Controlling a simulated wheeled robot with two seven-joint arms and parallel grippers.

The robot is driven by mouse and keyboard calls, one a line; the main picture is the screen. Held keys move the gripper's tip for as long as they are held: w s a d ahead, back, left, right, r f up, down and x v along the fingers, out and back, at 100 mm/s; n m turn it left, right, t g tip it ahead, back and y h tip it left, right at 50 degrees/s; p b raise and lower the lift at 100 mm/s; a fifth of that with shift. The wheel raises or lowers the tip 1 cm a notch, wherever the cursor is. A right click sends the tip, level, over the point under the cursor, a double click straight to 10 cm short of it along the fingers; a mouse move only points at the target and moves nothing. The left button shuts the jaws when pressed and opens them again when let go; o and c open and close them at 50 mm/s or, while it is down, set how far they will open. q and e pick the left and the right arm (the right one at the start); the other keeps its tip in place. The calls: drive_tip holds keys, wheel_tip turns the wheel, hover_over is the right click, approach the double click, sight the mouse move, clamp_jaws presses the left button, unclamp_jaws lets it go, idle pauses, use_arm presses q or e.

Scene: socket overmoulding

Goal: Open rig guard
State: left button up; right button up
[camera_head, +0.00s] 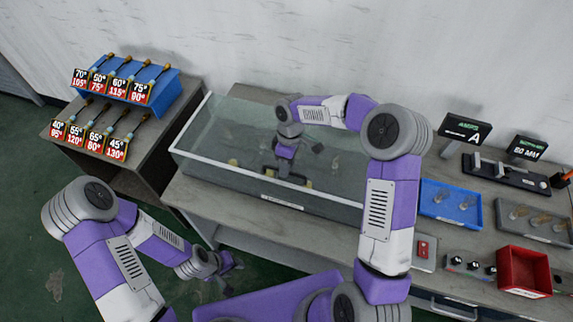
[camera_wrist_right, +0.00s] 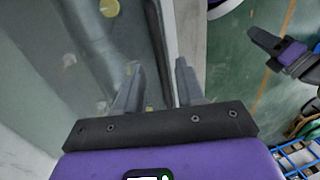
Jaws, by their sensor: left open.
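My right gripper (camera_head: 292,180) points down at the guard's front side. In the right wrist view, its two fingers (camera_wrist_right: 160,88) are apart. The guard's clear panel (camera_wrist_right: 100,45) shows on the left of that view and its edge runs up between the fingers; I cannot tell whether they touch it. My left gripper (camera_head: 226,270) is open and empty, low in front of the bench. It also shows in the right wrist view (camera_wrist_right: 283,50).
A side table at the left holds a blue rack (camera_head: 165,90) and several labelled tools. Right of the guard are a blue tray (camera_head: 450,203), a grey tray (camera_head: 535,222), a red bin (camera_head: 522,270), a red button box (camera_head: 424,250) and displays (camera_head: 465,130). Green floor lies in front.

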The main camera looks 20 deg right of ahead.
drive_tip(key=shift+s+f, duration=0.1)
drive_tip(key=shift+s, duration=0.15)
drive_tip(key=shift+w, duration=0.1)
drive_tip(key=shift+c, duration=0.3)
clamp_jaws()
